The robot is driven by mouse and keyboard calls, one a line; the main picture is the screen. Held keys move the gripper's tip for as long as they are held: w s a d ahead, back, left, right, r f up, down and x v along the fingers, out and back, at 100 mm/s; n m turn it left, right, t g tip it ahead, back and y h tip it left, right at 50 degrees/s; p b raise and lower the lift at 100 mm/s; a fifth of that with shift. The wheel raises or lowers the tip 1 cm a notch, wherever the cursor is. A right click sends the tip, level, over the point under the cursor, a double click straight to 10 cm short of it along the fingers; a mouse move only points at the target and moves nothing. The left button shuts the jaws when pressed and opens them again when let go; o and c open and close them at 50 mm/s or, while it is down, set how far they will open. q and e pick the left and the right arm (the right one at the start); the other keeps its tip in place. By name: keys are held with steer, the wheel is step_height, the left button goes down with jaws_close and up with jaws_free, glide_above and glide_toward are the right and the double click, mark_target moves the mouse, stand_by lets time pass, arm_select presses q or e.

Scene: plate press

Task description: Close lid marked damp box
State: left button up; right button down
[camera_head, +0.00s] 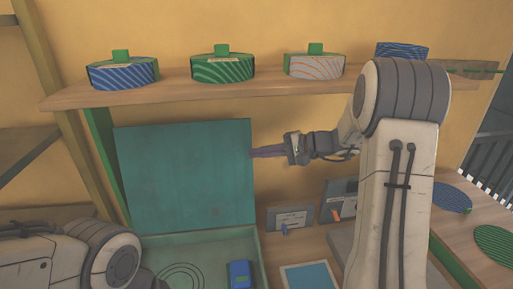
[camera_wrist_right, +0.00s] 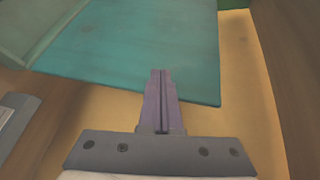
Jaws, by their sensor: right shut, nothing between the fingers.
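The damp box (camera_head: 254,243) is a teal open box at the bottom middle of the head view. Its teal lid (camera_head: 185,175) stands raised and upright at the back. In the right wrist view the lid (camera_wrist_right: 130,50) fills the upper middle. My right gripper (camera_head: 253,153) is shut and empty, with its purple fingertips at the lid's right edge. In the right wrist view the fingertips (camera_wrist_right: 160,74) overlap the lid's edge; I cannot tell whether they touch it. My left arm shows at the lower left, but its gripper is out of view. No marking on the lid is readable.
A blue object (camera_head: 239,273) lies inside the box. A wooden shelf (camera_head: 180,84) with several round patterned containers runs above the lid. Small framed cards (camera_head: 290,218) stand right of the box. A side table (camera_head: 475,220) with patterned discs is at the right.

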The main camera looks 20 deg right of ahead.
steer(key=w+d+m+t+h, duration=0.15)
steer(key=d+t, duration=0.25)
steer(key=d, duration=0.5)
steer(key=w+a+p, duration=0.4)
steer(key=a+p, duration=0.2)
steer(key=a, duration=0.1)
steer(key=shift+a+m, duration=0.15)
steer(key=shift+m, duration=0.2)
steer(key=shift+y, duration=0.25)
